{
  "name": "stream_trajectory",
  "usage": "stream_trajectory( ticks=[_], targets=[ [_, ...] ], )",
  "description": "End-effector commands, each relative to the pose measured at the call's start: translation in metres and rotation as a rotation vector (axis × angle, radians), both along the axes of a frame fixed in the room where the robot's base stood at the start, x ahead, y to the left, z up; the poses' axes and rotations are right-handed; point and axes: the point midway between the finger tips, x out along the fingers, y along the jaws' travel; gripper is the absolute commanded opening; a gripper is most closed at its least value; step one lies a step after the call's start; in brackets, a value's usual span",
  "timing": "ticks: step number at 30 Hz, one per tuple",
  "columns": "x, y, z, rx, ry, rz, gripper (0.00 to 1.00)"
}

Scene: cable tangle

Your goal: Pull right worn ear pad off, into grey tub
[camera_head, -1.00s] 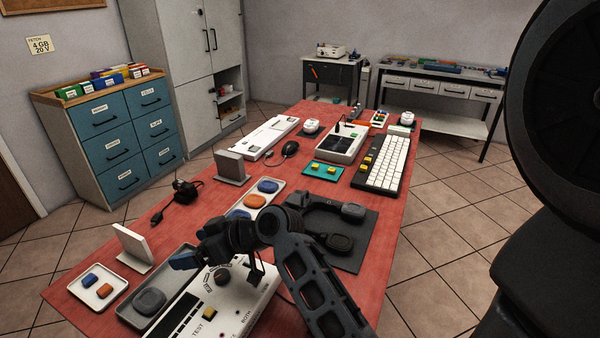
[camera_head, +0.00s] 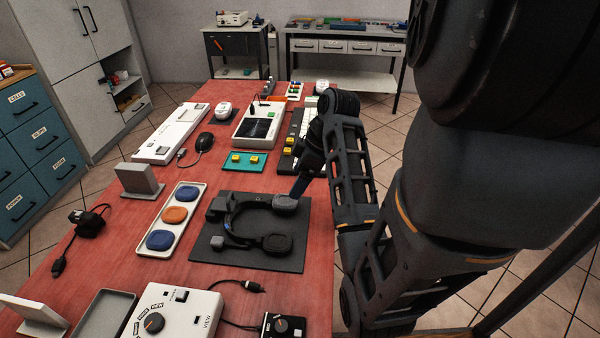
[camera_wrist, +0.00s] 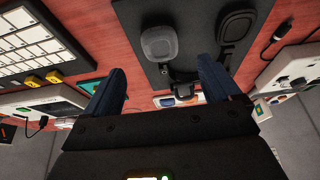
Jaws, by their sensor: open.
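The headset (camera_head: 232,228) lies on a dark mat in the head view. Its far ear cup carries a thick grey ear pad (camera_head: 285,203), which also shows in the wrist view (camera_wrist: 160,42). The near ear cup (camera_head: 277,243) looks darker and flatter, and shows as a dark ring in the wrist view (camera_wrist: 237,27). My gripper (camera_head: 297,190) is open at the far pad. In the wrist view its blue fingers (camera_wrist: 162,80) stand apart, with the grey pad ahead between them, not clasped. The grey tub (camera_head: 108,294) is at the lower left, cut off by the picture edge.
A white tray (camera_head: 190,190) with blue and orange pads lies left of the mat (camera_head: 208,252). A white tester box (camera_head: 200,305) stands in front. A teal board (camera_head: 245,169), a device with a dark screen (camera_head: 258,130) and a keyboard (camera_head: 290,150) lie beyond.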

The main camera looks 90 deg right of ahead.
Motion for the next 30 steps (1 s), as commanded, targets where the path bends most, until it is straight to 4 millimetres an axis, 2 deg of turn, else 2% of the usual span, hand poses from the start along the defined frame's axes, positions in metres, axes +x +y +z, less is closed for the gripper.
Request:
stream_trajectory(
  ticks=[1,9,18,30],
  targets=[
    [0.002,0.000,-0.008,0.000,-0.001,0.001,0.90],
    [0.013,-0.002,-0.037,-0.002,-0.002,0.000,0.90],
    [0.025,-0.003,-0.060,0.001,-0.002,-0.001,0.90],
    [0.029,-0.003,-0.068,-0.002,-0.002,0.001,0.90]
  ],
)
